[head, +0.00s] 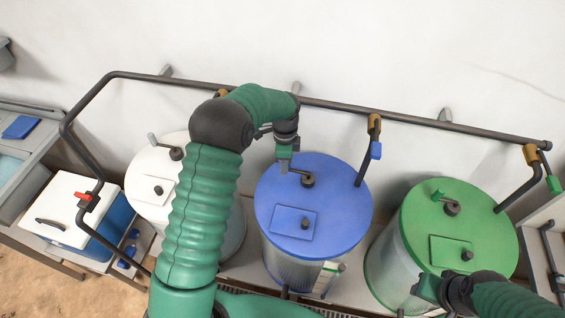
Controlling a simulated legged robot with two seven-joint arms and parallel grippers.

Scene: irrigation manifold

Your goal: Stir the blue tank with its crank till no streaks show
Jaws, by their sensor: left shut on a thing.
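The blue tank (335,215) stands in the middle, with a blue lid on a clear ribbed body. Its crank (307,180) has a dark hub near the back of the lid, with the arm pointing left toward the back. My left gripper (284,160) comes down from above and is shut on the crank's handle, which its fingers mostly hide. The tank's contents show only as greyish vertical lines below the lid; I cannot tell whether these are streaks. My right gripper (424,290) is low at the right, in front of the green tank; its jaws are unclear.
A white tank (148,190) is at the left, partly behind my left arm, and a green tank (480,225) is at the right. A dark pipe (410,122) runs along the wall behind, with drop pipes and valves. A white-lidded cooler (70,208) stands far left.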

